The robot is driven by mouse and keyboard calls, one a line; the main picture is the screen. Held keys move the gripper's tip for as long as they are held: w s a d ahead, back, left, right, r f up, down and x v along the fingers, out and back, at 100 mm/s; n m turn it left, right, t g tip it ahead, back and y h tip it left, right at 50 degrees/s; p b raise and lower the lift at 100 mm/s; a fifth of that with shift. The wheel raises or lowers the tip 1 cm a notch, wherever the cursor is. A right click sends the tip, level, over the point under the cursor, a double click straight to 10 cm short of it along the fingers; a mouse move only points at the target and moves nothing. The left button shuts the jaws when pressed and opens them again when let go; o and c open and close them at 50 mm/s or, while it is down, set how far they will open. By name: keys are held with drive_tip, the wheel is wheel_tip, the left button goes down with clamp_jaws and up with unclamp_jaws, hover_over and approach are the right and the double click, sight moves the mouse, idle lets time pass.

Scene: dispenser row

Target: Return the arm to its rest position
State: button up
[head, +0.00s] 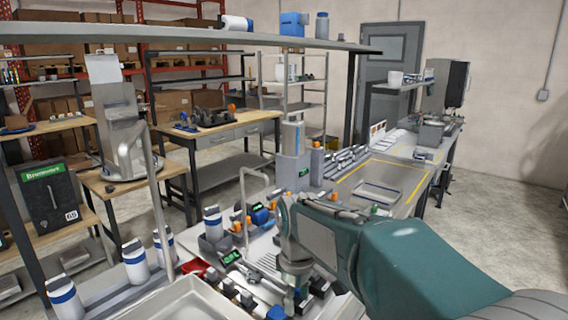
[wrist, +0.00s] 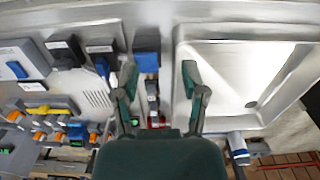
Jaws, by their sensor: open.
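My gripper (wrist: 158,90) shows in the wrist view with its two dark green fingers spread apart and nothing between them. Behind the gap lie the metal bench top and small dark and blue fittings. In the head view my green and grey arm reaches in from the lower right over the cluttered bench. Its far end is bent down among the bench fittings, and the fingers are hard to make out there.
A metal basin (wrist: 240,75) lies right of my gripper in the wrist view. White bottles with blue bands (head: 135,262) stand at the bench's left. A shelf (head: 180,34) spans above. A grey tray (head: 377,192) lies on the yellow-marked bench area.

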drive_tip(key=s+d+r+m+t, duration=0.1)
drive_tip(key=s+d+m+t, duration=0.1)
drive_tip(key=s+d+m, duration=0.3)
drive_tip(key=s+d+r+m+t, duration=0.1)
drive_tip(key=s+d+m+t, duration=0.2)
drive_tip(key=s, duration=1.1)
drive_tip(key=d+m, duration=0.2)
drive_tip(key=d, duration=0.2)
drive_tip(key=shift+s+d+m+t, duration=0.2)
drive_tip(key=shift+d+m+t, duration=0.1)
drive_tip(key=shift+d, duration=0.1)
idle(0.7)
